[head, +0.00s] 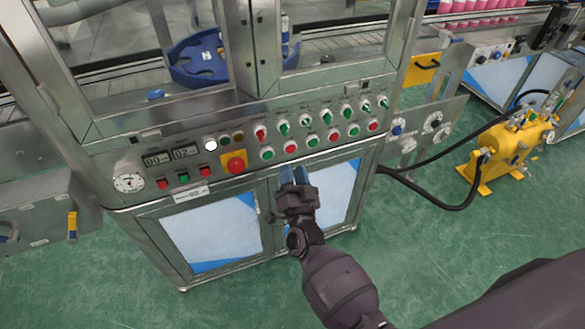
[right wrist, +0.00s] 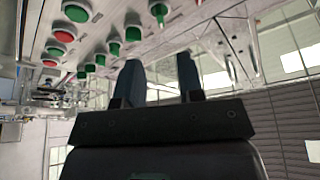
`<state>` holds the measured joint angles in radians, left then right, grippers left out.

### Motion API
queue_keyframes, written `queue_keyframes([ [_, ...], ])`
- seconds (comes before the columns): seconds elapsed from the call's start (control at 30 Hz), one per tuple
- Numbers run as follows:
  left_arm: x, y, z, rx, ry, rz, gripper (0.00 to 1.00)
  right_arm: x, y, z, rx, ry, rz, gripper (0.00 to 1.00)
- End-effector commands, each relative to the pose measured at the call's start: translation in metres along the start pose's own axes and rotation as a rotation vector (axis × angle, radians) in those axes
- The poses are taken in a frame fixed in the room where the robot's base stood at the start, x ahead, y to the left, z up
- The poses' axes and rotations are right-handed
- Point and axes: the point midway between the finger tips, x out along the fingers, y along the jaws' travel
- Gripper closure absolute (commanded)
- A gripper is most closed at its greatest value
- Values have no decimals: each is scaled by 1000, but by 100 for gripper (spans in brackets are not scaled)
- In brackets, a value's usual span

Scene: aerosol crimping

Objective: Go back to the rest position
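My right gripper (head: 293,176) is in front of the machine's lower cabinet doors, below the rows of green and red buttons. In the right wrist view my right gripper (right wrist: 160,82) shows two dark fingers apart with nothing between them. The control panel (head: 220,150) of the crimping machine carries a gauge, two displays, knobs and a red emergency button (head: 235,165) on a yellow plate. My left gripper is in neither view.
A yellow pump unit (head: 510,150) with black hoses (head: 440,204) stands on the green floor to the right. Pink cans (head: 480,8) stand on a conveyor at the upper right. The green floor (head: 420,240) in front of the machine is clear.

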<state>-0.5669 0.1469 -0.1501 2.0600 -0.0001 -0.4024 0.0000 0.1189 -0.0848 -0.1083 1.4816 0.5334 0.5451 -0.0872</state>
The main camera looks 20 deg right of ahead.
Motion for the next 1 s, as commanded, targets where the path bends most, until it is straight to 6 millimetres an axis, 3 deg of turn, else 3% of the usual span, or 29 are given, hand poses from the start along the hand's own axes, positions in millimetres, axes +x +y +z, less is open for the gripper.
queue_keyframes([
  [0.37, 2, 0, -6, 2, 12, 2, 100, 0, 0, 0, 1, 0, 0, 65],
  [0.53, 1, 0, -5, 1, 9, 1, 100, 0, -2, 11, 0, -67, -12, 65],
  [0.73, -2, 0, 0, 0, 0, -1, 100, 10, -27, 11, -74, -226, -107, 65],
  [0.87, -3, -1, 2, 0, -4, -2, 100, -9, -19, 7, -183, -360, -137, 65],
  [1.0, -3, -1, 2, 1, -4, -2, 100, -55, 12, -2, -334, -534, -121, 65],
])
